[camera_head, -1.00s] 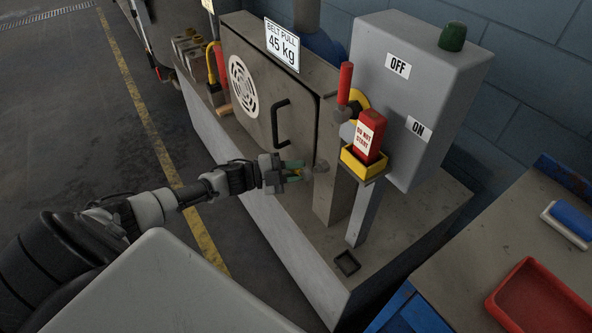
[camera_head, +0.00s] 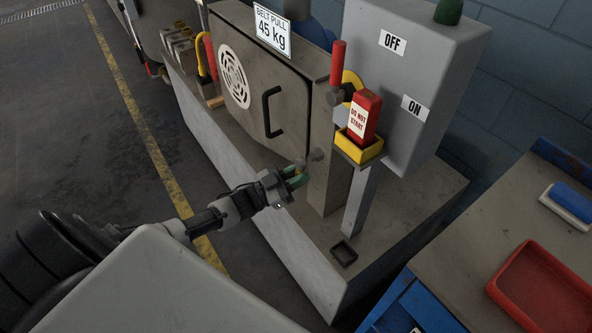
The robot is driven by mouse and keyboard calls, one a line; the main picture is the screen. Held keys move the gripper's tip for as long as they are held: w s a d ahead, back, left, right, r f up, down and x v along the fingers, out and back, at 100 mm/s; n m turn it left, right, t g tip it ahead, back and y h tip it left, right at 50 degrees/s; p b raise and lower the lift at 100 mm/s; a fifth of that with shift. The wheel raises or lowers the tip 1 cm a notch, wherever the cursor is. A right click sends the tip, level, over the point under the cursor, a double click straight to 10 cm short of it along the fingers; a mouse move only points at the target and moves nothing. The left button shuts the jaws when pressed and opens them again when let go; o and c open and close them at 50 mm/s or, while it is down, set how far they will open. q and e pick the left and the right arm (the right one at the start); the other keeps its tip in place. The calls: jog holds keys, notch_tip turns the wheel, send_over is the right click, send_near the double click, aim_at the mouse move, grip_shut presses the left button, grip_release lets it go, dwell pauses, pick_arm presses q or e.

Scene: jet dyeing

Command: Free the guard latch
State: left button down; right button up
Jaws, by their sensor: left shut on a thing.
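The guard (camera_head: 262,100) is a grey metal door with a round vent and a black handle (camera_head: 272,112); it looks closed. The small grey guard latch (camera_head: 302,165) is at its lower right edge, beside a round stub (camera_head: 316,155) on the post. My left gripper (camera_head: 296,179) is at the latch, its green-tipped fingers shut on it. The fingers partly hide the latch, so I cannot tell its exact angle. My right gripper is not in view.
A red lever (camera_head: 338,66) and a red "DO NOT START" block (camera_head: 364,115) in a yellow holder (camera_head: 359,148) stand right of the guard, before a grey switch box (camera_head: 409,75). A red tray (camera_head: 541,288) lies on the right bench. The floor at left is clear.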

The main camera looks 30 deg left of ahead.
pick_arm(q)
jog(key=shift+s+d+f+n+t+y, duration=0.15)
jog(key=shift+d+n+t, duration=0.1)
jog(key=shift+n, duration=0.45)
jog(key=shift+s+d+r+n+t+y, duration=0.15)
jog(key=shift+n+t, duration=0.1)
jog(key=shift+n, duration=0.45)
jog(key=shift+w+f, duration=0.1)
jog(key=c, duration=1)
grip_release()
jog(key=shift+c, duration=0.2)
jog(key=b+v, duration=0.1)
jog(key=v, duration=1)
jog(key=shift+d, duration=0.15)
